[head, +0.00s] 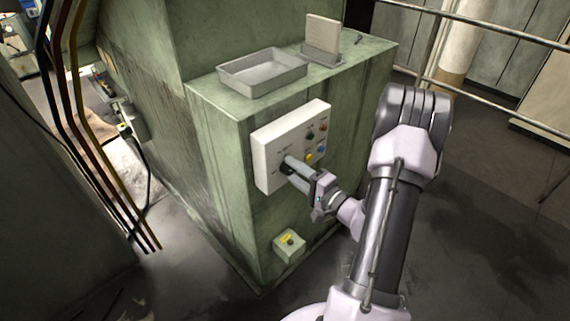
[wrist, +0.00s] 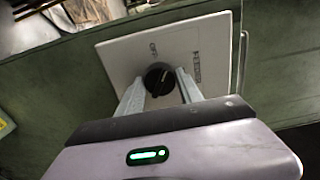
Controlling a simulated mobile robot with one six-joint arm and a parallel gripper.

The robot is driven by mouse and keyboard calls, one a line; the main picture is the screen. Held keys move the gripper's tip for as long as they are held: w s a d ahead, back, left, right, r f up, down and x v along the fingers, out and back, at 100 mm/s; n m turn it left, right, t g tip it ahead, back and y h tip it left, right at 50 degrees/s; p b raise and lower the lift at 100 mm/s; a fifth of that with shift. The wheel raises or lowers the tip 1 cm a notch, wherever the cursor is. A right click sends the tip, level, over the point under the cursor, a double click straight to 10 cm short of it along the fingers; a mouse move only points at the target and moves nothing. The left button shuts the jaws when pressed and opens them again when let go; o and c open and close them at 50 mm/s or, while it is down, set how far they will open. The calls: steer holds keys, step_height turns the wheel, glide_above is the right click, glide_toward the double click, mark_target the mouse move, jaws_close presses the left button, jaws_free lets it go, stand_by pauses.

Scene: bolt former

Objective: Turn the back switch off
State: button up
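A white control panel (head: 262,158) is on the green machine's front face. In the wrist view, a round black rotary knob (wrist: 159,79) with a raised grip is on the white panel (wrist: 120,58). A label that seems to read OFF is above the knob, and more lettering is to its right. My gripper (head: 289,168) is at the panel's left part. In the wrist view, my gripper's fingers (wrist: 161,90) are apart, one on each side of the knob; I cannot tell whether they touch it. I cannot tell whether this knob is the back switch.
Several coloured buttons (head: 316,143) are on the panel's right part. A grey tray (head: 262,72) stands on the ledge above. Cables (head: 82,140) hang at left; a railing (head: 480,90) runs behind.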

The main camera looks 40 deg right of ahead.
jaws_close()
steer(key=n+b, duration=0.3)
steer(key=b, duration=0.3)
steer(key=shift+f+n, duration=0.1)
steer(key=shift+n, duration=0.3)
steer(key=n+b, duration=0.2)
steer(key=b, duration=0.2)
steer(key=shift+f+b, duration=0.1)
steer(key=shift+b, duration=0.2)
steer(key=shift+r+n, duration=0.2)
steer(key=shift+n, duration=0.8)
steer(key=o, duration=0.9)
jaws_free()
steer(key=shift+o, duration=0.2)
